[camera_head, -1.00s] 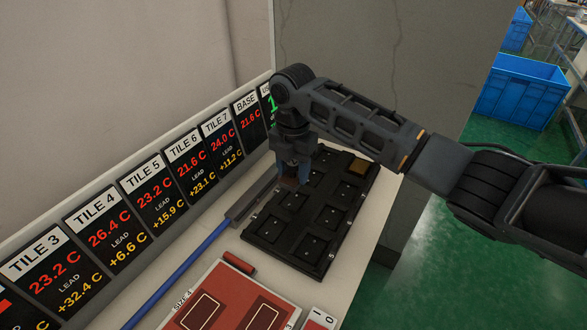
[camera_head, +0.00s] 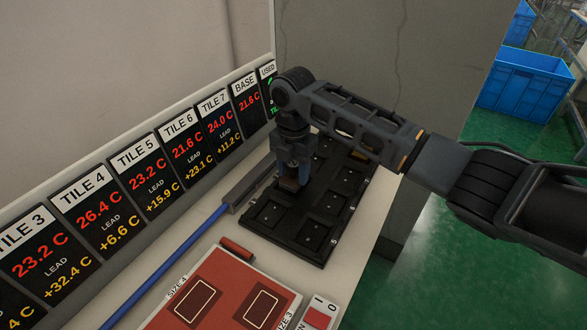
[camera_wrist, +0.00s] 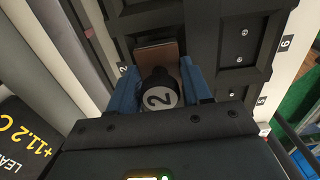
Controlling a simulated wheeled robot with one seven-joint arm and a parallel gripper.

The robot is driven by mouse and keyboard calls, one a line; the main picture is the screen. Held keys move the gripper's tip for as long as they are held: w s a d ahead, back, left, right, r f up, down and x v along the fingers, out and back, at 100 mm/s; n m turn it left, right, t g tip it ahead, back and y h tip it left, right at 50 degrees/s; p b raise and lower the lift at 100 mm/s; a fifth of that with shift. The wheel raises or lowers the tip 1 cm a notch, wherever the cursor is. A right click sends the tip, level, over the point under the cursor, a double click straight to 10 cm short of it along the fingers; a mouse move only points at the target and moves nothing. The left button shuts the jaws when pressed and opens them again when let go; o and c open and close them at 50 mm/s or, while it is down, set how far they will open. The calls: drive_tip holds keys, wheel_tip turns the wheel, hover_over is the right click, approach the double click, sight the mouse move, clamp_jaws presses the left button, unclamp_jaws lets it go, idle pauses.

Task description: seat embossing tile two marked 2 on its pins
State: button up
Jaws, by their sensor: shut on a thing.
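My gripper (camera_head: 290,176) is shut on the round black knob of tile two (camera_wrist: 158,98), whose pale top is marked 2. Its blue fingers stand either side of the knob in the wrist view (camera_wrist: 160,86). The tile's brown plate (camera_wrist: 157,54) shows beyond the knob, and a brown edge shows under the fingers in the head view. The black base plate (camera_head: 318,256) lies below, with recesses holding small pins. The tile is at a recess on the plate's left side, by a white label 2 (camera_wrist: 124,68). The pins under it are hidden; I cannot tell whether it touches them.
A blue rod (camera_head: 170,262) runs along the plate's left, below a row of temperature displays (camera_head: 140,165). A red size card (camera_head: 225,290), a small red cylinder (camera_head: 237,249) and a switch (camera_head: 318,318) lie nearer.

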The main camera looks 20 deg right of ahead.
sight(294, 163)
drive_tip(key=shift+f+b, duration=0.45)
drive_tip(key=shift+f, duration=0.35)
drive_tip(key=shift+s+f, duration=0.2)
drive_tip(key=shift+f, duration=0.3)
drive_tip(key=o, duration=1.2)
drive_tip(key=shift+o, duration=0.5)
wheel_tip(294, 163, up, 9)
drive_tip(key=shift+w+f+b, duration=0.1)
drive_tip(key=shift+w+b, duration=0.05)
drive_tip(key=shift+b, duration=0.2)
